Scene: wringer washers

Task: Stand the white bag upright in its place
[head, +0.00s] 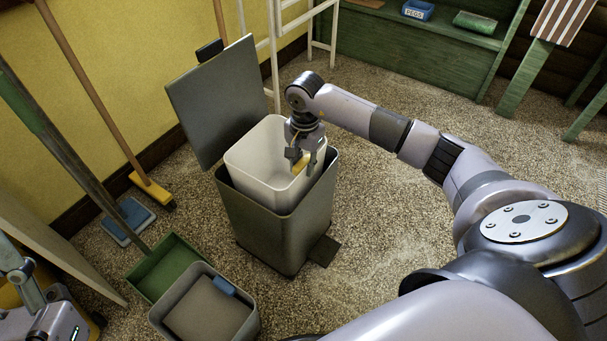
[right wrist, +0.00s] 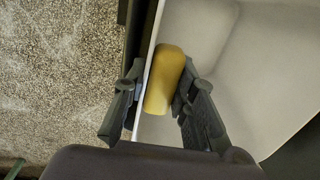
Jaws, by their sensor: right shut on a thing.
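No separate white bag can be made out; the white thing in view is a box-like liner (head: 257,152) in the grey pedal bin (head: 285,225). The liner stands partly above the bin's rim and looks a little tilted. My right gripper (head: 304,161) reaches down at the liner's right side and is shut on a yellow grip (head: 300,166) at its wall. In the right wrist view, the gripper's fingers (right wrist: 160,90) sit on both sides of the yellow grip (right wrist: 165,78) and the white wall (right wrist: 225,85). My left gripper (head: 58,325) is partly cut off at the lower left.
The bin's grey lid (head: 220,100) stands open behind it, and its pedal (head: 322,251) points right. A green dustpan (head: 165,265), a grey box (head: 205,310) and a broom (head: 150,188) are at the left. Gravelly floor right of the bin is clear.

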